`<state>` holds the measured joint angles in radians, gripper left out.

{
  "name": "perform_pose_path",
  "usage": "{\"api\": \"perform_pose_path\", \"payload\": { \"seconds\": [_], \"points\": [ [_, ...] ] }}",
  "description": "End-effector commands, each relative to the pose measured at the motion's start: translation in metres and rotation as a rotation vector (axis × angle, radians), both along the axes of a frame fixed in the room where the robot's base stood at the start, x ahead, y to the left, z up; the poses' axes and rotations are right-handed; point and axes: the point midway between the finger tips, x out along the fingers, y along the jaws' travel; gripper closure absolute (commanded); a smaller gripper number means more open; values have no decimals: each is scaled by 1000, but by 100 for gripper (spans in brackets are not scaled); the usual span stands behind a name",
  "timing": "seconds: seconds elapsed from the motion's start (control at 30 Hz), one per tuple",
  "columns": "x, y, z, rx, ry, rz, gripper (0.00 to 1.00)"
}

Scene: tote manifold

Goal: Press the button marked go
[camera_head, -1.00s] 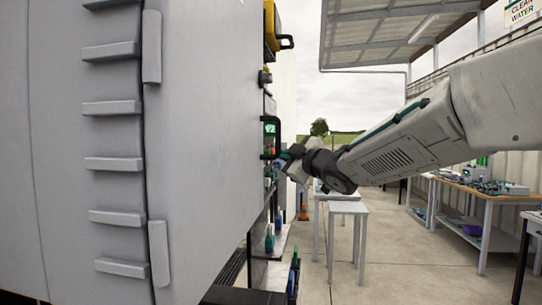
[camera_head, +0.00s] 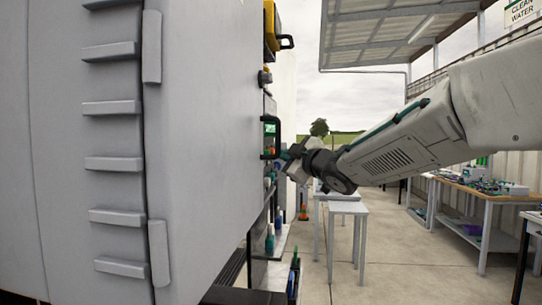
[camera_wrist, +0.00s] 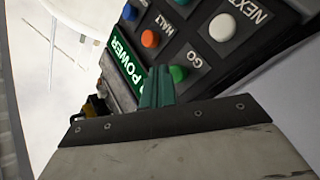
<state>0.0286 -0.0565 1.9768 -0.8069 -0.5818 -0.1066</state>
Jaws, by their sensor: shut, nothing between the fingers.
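The green button (camera_wrist: 178,74) sits beside the white GO marking (camera_wrist: 196,64) on a dark panel (camera_wrist: 188,40) in the wrist view. My gripper (camera_wrist: 157,80) is shut and empty. Its green fingertips are close to the green button, just left of it in the picture and partly in front of the panel. I cannot tell whether they touch the button. In the head view my gripper (camera_head: 284,158) is at the side of the grey cabinet, by the panel, and the button itself cannot be made out.
An orange button (camera_wrist: 150,38) marked HALT, a white button (camera_wrist: 222,27) marked NEXT and a blue button (camera_wrist: 130,12) are close by. A green POWER label (camera_wrist: 124,66) lies left of the fingertips. The grey cabinet (camera_head: 200,150) fills the left; small tables (camera_head: 348,208) stand behind the arm.

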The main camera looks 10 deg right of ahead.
Motion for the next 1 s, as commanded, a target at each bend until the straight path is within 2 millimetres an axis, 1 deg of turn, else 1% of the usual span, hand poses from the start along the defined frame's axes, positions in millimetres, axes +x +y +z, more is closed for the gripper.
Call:
{"api": "perform_pose_path", "payload": {
  "seconds": [0.23, 0.5, 1.0],
  "points": [
    [0, 1, 0, 0, 0, 0, 100],
    [4, 8, 0, 0, 0, 1, 100],
    [5, 9, 0, 0, 0, 0, 100]
  ]
}}
